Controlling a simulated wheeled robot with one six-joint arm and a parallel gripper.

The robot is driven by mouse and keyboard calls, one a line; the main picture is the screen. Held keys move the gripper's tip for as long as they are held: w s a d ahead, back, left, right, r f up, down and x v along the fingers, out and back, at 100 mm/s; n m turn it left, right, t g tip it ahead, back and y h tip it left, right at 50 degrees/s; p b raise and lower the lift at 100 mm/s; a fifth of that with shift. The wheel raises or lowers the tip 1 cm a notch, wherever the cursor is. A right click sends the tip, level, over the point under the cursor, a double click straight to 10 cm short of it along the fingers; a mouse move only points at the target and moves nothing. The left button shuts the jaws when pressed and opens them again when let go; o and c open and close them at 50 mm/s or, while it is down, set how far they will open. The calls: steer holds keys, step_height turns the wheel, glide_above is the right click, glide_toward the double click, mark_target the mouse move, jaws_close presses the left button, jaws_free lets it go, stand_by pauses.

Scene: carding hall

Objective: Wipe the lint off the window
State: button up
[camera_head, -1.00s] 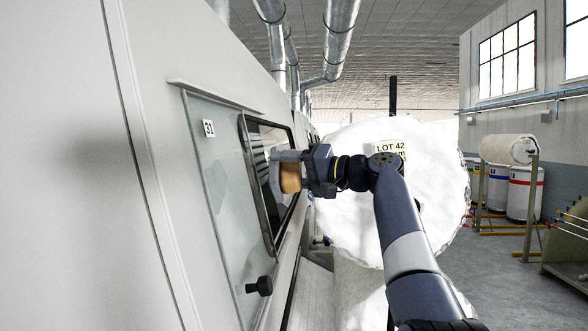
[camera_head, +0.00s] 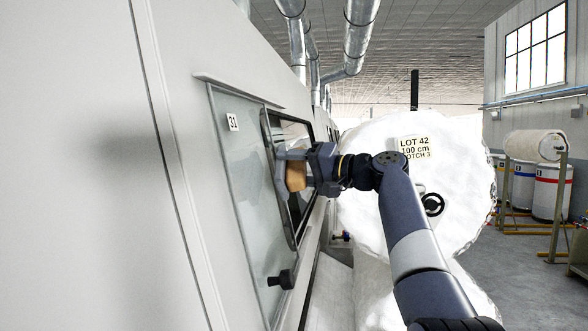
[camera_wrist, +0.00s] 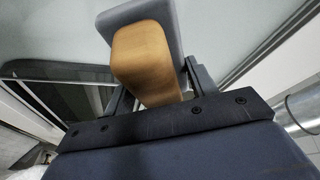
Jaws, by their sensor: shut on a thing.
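The window is a tall glass pane (camera_head: 243,190) marked 31, set in the pale machine side at left, with a dark-framed opening (camera_head: 293,140) beside it. A pale, cloudy patch shows on the glass; whether it is lint or reflection I cannot tell. My gripper (camera_head: 287,176) is shut on a wooden block with a grey pad, near the pane's right edge. In the wrist view the wooden block (camera_wrist: 145,60) sits between my fingers, its grey pad (camera_wrist: 140,15) facing the glass. Whether the pad touches the glass I cannot tell.
A black knob (camera_head: 283,279) sticks out low on the window. A large white roll (camera_head: 400,240) labelled LOT 42 stands just beyond my arm. Silver ducts (camera_head: 357,30) hang above. White drums (camera_head: 551,192) and another roll (camera_head: 535,146) stand at right. The grey floor (camera_head: 520,270) there is open.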

mark_target(284, 172)
steer(key=shift+w+a+f, duration=0.15)
steer(key=shift+a+f, duration=0.05)
steer(key=shift+a, duration=0.75)
steer(key=shift+d, duration=0.15)
steer(key=shift+s+f+b, duration=0.1)
steer(key=shift+s+b, duration=0.45)
steer(key=shift+b, duration=0.1)
steer(key=shift+s+a+b, duration=0.25)
steer(key=shift+s+b, duration=0.15)
steer(key=shift+s, duration=0.15)
steer(key=shift+s+a+b, duration=0.2)
steer(key=shift+s+b, duration=0.15)
steer(key=shift+s, duration=0.5)
steer(key=shift+s+d+r+p, duration=0.2)
steer(key=shift+d+r, duration=0.05)
steer(key=shift+d, duration=0.7)
steer(key=shift+s+d+r+p, duration=0.15)
steer(key=shift+d+r+p, duration=0.1)
steer(key=shift+d, duration=0.65)
steer(key=shift+s+d+r+p, duration=0.15)
steer(key=shift+s+d+r, duration=0.1)
steer(key=shift+d, duration=0.7)
